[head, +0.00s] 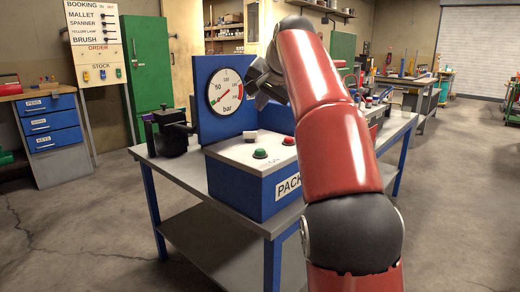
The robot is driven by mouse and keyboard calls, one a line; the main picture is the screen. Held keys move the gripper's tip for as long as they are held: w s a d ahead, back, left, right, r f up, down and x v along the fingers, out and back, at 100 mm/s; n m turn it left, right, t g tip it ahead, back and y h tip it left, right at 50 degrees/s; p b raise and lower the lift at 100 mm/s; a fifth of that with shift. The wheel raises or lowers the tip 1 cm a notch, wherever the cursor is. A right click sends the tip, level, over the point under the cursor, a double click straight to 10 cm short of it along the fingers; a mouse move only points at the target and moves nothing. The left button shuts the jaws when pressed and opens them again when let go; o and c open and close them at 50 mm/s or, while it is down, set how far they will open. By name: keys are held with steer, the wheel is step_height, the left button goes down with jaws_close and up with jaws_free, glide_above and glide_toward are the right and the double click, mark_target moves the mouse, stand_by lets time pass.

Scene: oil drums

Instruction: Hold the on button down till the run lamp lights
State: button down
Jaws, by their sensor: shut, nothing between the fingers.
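A control box with a white top and blue front (238,188), lettered "PACK…", stands on the workbench. A green button (260,154) and a red button (289,141) are on its top. A small pale piece (250,136) stands behind the green button; I cannot tell whether it is the run lamp, and no glow shows on it. My gripper (259,82) is shut and empty, above and behind the buttons, in front of the gauge panel. It appears apart from the buttons. My red arm hides the box's right side.
A round pressure gauge (225,91) is on a blue upright panel behind the box. A black device (172,132) stands at the bench's left. The grey bench top (190,168) is bare around the box's left side. A blue drawer cabinet (51,125) stands far left.

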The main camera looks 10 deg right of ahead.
mark_target(261, 152)
steer(key=shift+f, duration=0.1)
steer(key=shift+f+b, duration=2.25)
steer(key=shift+f, duration=2.1)
steer(key=shift+f, duration=0.4)
steer(key=shift+f+b, duration=0.55)
steer(key=shift+f, duration=0.05)
steer(key=shift+r, duration=0.15)
steer(key=shift+r+p, duration=0.85)
steer(key=shift+p, duration=0.2)
steer(key=shift+r, duration=0.1)
